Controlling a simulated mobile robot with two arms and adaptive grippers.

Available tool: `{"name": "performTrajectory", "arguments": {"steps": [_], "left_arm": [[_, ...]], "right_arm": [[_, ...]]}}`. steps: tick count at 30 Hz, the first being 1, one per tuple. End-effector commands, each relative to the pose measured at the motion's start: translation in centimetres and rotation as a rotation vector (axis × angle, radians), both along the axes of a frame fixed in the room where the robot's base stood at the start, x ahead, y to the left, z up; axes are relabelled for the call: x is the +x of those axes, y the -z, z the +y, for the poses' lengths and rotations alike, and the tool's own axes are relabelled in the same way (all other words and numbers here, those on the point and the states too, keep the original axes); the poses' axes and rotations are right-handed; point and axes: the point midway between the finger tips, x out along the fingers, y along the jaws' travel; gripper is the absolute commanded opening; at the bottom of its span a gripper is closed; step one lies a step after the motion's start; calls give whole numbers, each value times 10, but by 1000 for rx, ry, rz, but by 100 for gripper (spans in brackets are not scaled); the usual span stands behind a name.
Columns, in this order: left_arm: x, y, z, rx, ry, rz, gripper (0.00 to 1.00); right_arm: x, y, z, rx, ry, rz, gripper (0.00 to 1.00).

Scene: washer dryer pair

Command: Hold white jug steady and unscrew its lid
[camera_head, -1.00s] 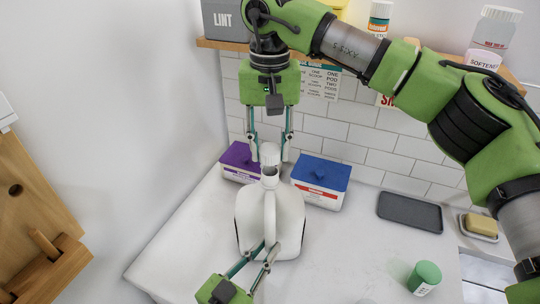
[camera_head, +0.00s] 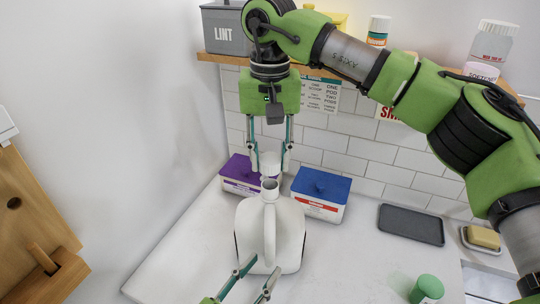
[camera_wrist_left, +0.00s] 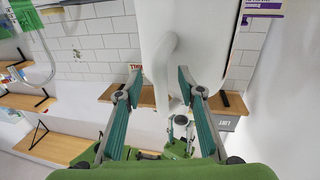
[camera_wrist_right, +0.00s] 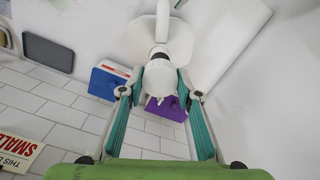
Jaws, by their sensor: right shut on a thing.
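The white jug (camera_head: 285,230) stands upright on the white counter, its handle (camera_head: 270,228) facing me and its neck (camera_head: 270,188) uncovered. My right gripper (camera_head: 270,168) is shut on the white lid (camera_head: 270,159), holding it just above and apart from the neck. The lid also shows between the right fingers in the right wrist view (camera_wrist_right: 160,78). My left gripper (camera_head: 264,265) is open and empty at the jug's near lower side. In the left wrist view the jug handle (camera_wrist_left: 165,55) lies ahead of its spread fingers (camera_wrist_left: 159,78).
A purple-lidded box (camera_head: 239,170) and a blue-lidded box (camera_head: 320,187) stand behind the jug. A dark tray (camera_head: 411,224), a soap dish (camera_head: 481,239) and a green-capped container (camera_head: 428,288) are to the right. A shelf (camera_head: 225,58) runs above.

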Motion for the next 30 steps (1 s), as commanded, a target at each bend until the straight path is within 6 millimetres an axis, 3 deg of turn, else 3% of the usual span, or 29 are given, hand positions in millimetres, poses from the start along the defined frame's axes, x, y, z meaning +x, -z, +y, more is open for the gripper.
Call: {"name": "performTrajectory", "arguments": {"steps": [16,30], "left_arm": [[-68,2,45,0,-1,6,35],[-81,4,55,4,-3,6,35]], "right_arm": [[0,0,0,0,0,0,6],[0,1,-1,0,-1,0,6]]}}
